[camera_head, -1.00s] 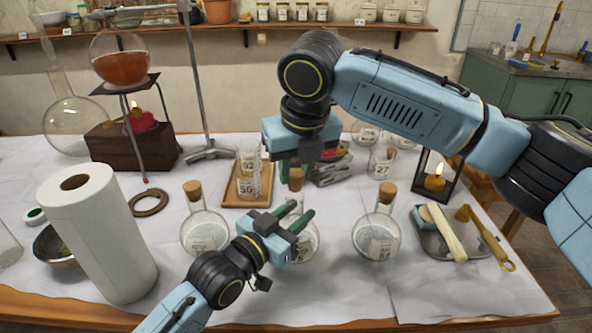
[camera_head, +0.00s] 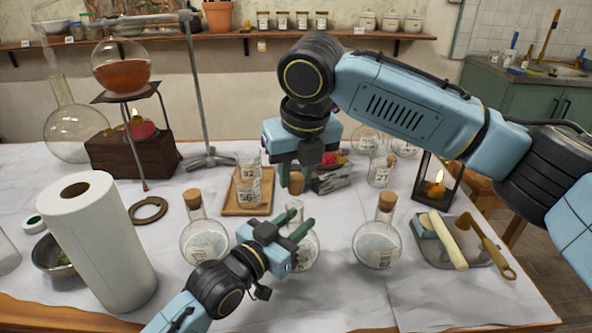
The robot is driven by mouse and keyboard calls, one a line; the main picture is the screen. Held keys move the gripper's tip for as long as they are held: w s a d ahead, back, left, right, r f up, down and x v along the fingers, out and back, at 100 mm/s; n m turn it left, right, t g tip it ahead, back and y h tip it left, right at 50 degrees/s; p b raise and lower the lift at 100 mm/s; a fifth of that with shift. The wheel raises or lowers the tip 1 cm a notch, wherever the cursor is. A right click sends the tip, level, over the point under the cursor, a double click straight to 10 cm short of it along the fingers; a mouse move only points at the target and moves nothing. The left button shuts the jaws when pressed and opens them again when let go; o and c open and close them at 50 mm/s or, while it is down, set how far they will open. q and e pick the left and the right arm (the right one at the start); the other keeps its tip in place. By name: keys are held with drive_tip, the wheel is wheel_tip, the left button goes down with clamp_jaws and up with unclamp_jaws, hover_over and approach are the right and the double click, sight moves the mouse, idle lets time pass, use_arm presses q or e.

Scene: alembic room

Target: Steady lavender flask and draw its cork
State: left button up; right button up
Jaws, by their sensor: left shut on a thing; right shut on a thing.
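Three round clear flasks with labels stand in a row; the label words are too small to read. The middle flask (camera_head: 306,249) is partly hidden behind my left gripper (camera_head: 298,224). That gripper is shut around its neck from the front left. My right gripper (camera_head: 294,176) points down from above and is shut on a cork (camera_head: 296,184) over the middle flask. The cork appears just above the mouth, with a small gap. The left flask (camera_head: 204,241) and the right flask (camera_head: 376,246) stand upright with their corks in.
A paper towel roll (camera_head: 98,245) stands at the left. A wooden tray (camera_head: 233,208) with beakers and a lit lantern (camera_head: 436,191) are behind. The front table strip is clear.

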sight(293, 174)
idle(0.4)
use_arm(q)
drive_tip(key=o, duration=1.1)
drive_tip(key=v, duration=1.2)
drive_tip(key=shift+r+p, duration=3.25)
use_arm(e)
drive_tip(key=shift+r, duration=2)
